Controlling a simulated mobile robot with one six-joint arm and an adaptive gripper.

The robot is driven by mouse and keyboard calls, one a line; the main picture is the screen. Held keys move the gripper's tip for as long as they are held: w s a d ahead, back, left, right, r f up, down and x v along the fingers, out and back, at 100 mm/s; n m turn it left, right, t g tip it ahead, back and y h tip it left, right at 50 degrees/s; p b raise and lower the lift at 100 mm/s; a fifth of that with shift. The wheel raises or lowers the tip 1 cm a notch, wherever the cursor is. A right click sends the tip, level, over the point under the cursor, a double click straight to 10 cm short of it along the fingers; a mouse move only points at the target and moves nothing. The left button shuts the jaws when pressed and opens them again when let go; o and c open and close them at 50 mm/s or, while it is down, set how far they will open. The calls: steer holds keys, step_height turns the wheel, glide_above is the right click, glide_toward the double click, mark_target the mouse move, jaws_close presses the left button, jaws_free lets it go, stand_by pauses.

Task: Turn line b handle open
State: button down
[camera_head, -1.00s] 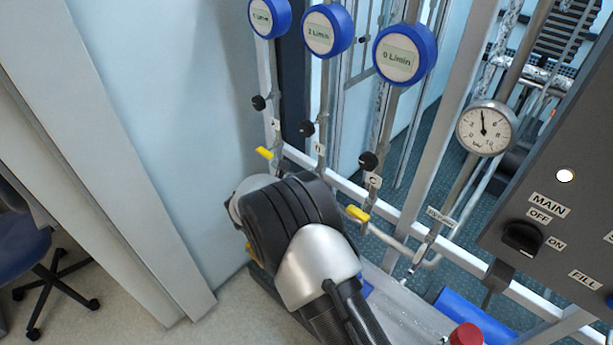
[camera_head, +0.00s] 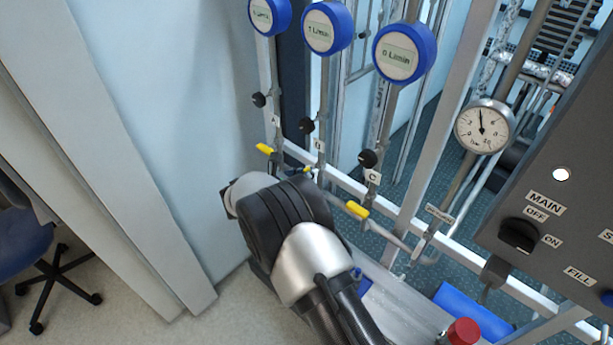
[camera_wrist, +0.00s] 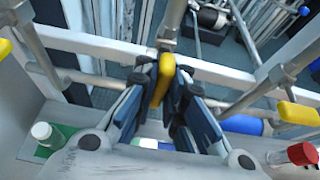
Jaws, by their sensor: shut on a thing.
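The line B handle (camera_wrist: 161,80) is a yellow lever on a metal pipe, in the middle of the wrist view. My gripper (camera_wrist: 163,77) is shut on it, with a dark finger on each side. The line A handle (camera_head: 264,148) and line C handle (camera_head: 357,209) are yellow levers to either side, apart from my gripper.
Blue flow meters, such as line B's (camera_head: 325,28), and black knobs (camera_head: 306,125) sit above the handles. A white horizontal rail (camera_wrist: 95,45) crosses behind the gripper. A dark control panel (camera_head: 570,170) and red knob (camera_head: 464,332) stand at right.

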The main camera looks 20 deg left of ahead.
steer(key=c, duration=1.7)
jaws_free()
steer(key=shift+o, duration=0.2)
steer(key=v, duration=1.2)
